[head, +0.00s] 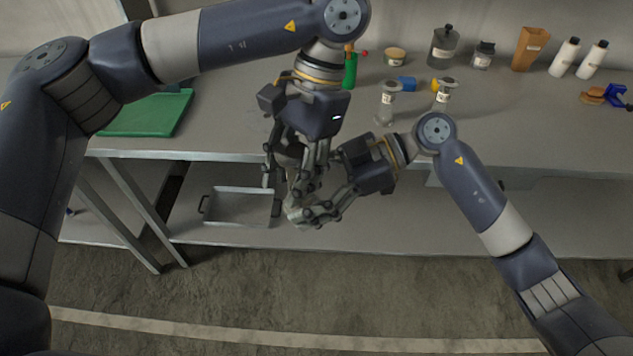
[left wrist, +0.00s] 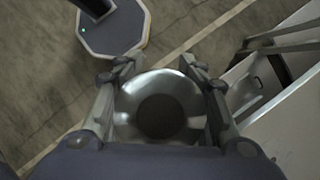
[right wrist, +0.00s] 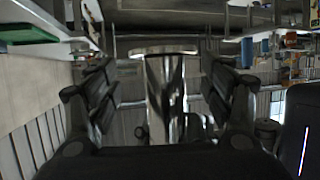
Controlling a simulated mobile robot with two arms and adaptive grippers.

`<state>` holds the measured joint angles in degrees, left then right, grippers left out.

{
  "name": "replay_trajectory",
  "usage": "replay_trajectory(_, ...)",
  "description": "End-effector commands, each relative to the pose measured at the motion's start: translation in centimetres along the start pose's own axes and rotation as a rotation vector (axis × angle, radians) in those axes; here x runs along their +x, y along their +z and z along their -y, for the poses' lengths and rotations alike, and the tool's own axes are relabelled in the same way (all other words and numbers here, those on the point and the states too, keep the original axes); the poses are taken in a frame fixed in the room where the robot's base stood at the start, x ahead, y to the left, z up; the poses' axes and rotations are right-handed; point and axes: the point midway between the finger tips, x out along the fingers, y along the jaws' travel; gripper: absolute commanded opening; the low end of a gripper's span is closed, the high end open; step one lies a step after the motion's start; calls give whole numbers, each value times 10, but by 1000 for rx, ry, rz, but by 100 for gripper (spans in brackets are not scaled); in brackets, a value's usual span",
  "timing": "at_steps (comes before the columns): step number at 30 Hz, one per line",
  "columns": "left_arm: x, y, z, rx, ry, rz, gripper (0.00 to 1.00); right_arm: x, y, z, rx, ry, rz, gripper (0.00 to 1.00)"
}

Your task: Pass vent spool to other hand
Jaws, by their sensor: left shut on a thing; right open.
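The vent spool (head: 297,210) is a shiny metal piece held in the air in front of the table. My left gripper (head: 289,188) points down and is shut on it. In the left wrist view the spool (left wrist: 160,103) shows its round flange and dark bore between the fingers. My right gripper (head: 312,212) comes in from the right, low beside the spool. The left fingers partly hide the spool in the head view.
Two similar glassy or metal pieces (head: 387,103) stand on the table (head: 230,95) by a blue item (head: 406,83). Bottles (head: 443,46) line the back. A green mat (head: 147,114) lies left. A grey tray (head: 240,207) sits on the lower shelf behind the grippers.

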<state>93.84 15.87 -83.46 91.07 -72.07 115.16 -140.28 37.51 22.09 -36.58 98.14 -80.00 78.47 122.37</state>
Motion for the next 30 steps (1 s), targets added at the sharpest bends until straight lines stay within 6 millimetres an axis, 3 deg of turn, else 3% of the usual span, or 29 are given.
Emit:
replay_trajectory(8,0,0,0,0,0,-1,9,2,0,0,0,0,0,74)
replay_trajectory(11,0,0,0,0,0,0,9,2,0,0,0,0,0,56)
replay_trajectory(15,0,0,0,1,1,0,10,2,0,0,0,1,0,24)
replay_trajectory(17,0,0,0,2,1,0,9,2,0,0,0,2,0,21)
replay_trajectory(18,0,0,-1,2,1,0,43,1,-1,-1,-1,3,-1,16)
replay_trajectory(21,0,0,-1,3,1,0,64,1,-1,-1,-1,3,-1,16)
replay_trajectory(30,0,0,0,1,1,0,64,1,-1,0,-1,2,-1,16)
